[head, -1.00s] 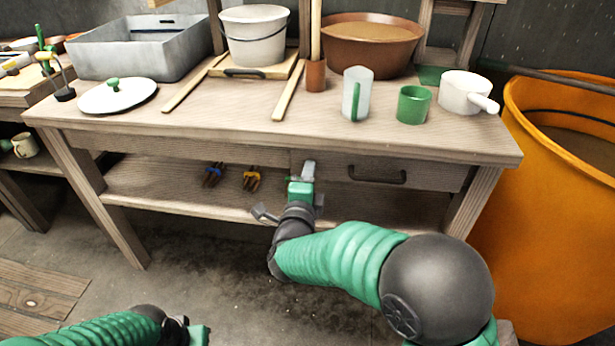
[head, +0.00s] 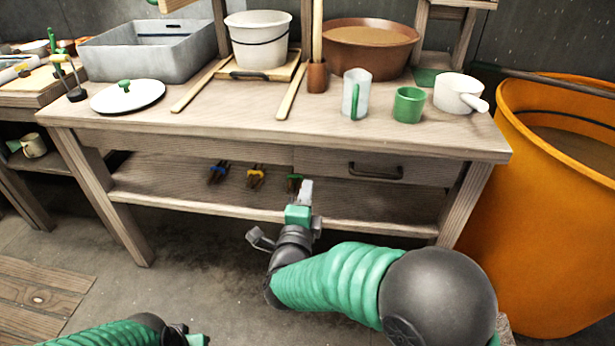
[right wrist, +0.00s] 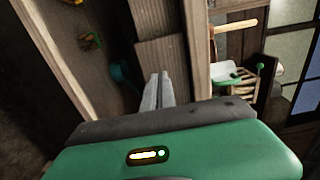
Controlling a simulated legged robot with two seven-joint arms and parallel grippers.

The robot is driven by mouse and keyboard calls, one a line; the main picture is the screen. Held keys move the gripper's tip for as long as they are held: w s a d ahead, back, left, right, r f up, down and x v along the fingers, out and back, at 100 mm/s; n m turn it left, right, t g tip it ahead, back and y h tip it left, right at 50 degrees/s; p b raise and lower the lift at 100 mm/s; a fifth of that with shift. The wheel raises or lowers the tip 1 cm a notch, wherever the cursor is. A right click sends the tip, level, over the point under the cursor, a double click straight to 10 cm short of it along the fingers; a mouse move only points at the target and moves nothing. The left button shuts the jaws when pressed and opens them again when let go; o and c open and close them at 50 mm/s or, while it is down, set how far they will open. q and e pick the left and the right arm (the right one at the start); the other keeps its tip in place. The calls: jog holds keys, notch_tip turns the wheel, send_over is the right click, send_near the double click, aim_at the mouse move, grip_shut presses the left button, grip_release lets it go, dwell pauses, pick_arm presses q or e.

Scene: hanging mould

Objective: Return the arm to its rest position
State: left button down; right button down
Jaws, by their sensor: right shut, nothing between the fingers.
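My right arm reaches in from the lower right of the head view. Its gripper (head: 306,192) is in front of the bench's lower shelf, below the drawer. The fingers are shut and empty. In the right wrist view the closed fingers (right wrist: 157,90) point up past the green gripper body, with wooden bench parts beyond. My left arm shows at the bottom left of the head view, with only a small green part of its gripper end (head: 197,340) at the frame's bottom edge. Its fingers are out of sight.
A wooden bench (head: 230,125) holds a white bucket (head: 258,45), a brown basin (head: 367,55), a clear jug (head: 355,95), a green cup (head: 408,105) and a white pot (head: 458,92). An orange barrel (head: 540,210) stands right.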

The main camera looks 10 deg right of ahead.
jog(key=p+v, duration=0.1)
jog(key=v, duration=0.4)
jog(key=s+d+f+n+g+y+p, duration=0.1)
jog(key=s+d+f+n+g+y, duration=0.3)
jog(key=n, duration=0.3)
jog(key=s+d+f+n+g+y+p, duration=0.1)
jog(key=s+f+n+g+y, duration=0.1)
jog(key=f+n+g, duration=0.35)
jog(key=s+d+f+n+g+h+p, duration=0.1)
jog(key=s+d+f+n+g, duration=0.15)
jog(key=s+d+n, duration=0.4)
jog(key=s+d+f+n+g+p, duration=0.1)
jog(key=s+d+f+n+g, duration=0.15)
jog(key=s, duration=0.75)
notch_tip(320, 180, up, 37)
jog(key=p, duration=3.6)
jog(key=shift+w+r, duration=0.2)
jog(key=shift+w, duration=0.25)
